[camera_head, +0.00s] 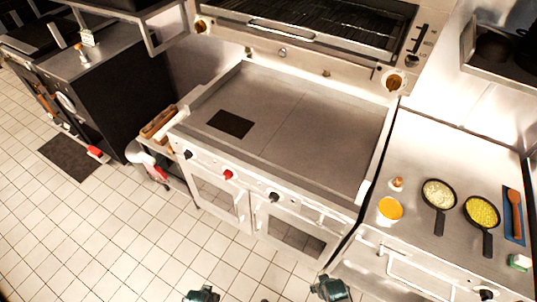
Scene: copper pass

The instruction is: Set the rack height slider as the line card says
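The rack height slider (417,42) appears as a dark slanted slot with small marks on the right end of the broiler front, at the top right. A black knob (411,60) sits at its lower end. No readable line card shows; a small white card-like thing (89,38) stands on the left counter, too small to read. My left gripper (203,295) and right gripper (330,288) show at the bottom edge, far from the slider and touching nothing that I can see. Their fingers are too small and cut off to tell open from shut.
A wide griddle (325,125) lies below the broiler (310,22), with knobs along its front.

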